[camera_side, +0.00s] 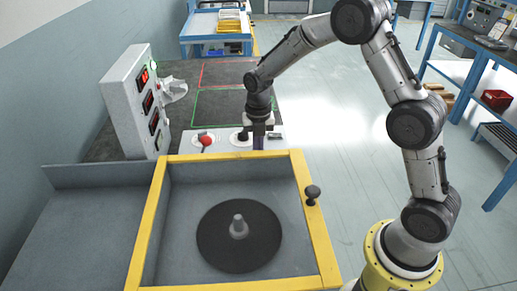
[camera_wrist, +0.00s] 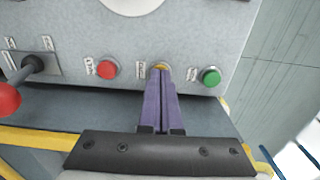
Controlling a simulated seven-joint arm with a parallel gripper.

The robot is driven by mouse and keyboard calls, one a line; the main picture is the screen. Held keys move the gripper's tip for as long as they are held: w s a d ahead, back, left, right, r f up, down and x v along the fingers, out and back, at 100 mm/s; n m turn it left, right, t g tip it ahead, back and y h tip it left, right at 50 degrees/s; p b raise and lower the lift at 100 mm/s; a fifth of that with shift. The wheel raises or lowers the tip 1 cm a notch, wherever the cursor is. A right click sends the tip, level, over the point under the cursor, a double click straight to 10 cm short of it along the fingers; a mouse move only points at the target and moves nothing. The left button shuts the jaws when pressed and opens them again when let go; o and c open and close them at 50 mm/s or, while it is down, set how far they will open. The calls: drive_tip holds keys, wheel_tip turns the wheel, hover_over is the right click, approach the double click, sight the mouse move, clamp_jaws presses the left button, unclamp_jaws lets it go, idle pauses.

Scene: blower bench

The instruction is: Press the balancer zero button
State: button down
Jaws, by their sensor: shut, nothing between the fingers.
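My gripper (camera_wrist: 160,74) is shut and empty, its two purple fingers pressed together. In the wrist view the fingertips are at a yellow button (camera_wrist: 161,66) on a grey panel (camera_wrist: 200,30) and hide most of it. I cannot tell whether they touch it. A red button (camera_wrist: 107,68) is to its left and a green button (camera_wrist: 209,77) to its right. The button labels are too small to read, so I cannot tell which is the balancer zero. In the side view my gripper (camera_side: 259,140) points down over the front strip of the bench.
A lever with a red knob (camera_wrist: 8,98) stands left of the buttons. A yellow-framed bin (camera_side: 315,225) with a black disc (camera_side: 215,250) is in front, with a black knob (camera_side: 312,192) on its frame. A grey box with red displays (camera_side: 130,100) stands at left.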

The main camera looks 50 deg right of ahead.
drive_tip(key=shift+s+f, duration=0.2)
drive_tip(key=shift+f, duration=0.6)
wheel_tip(320, 180, up, 15)
drive_tip(key=shift+w, duration=0.4)
drive_tip(key=shift+r, duration=0.1)
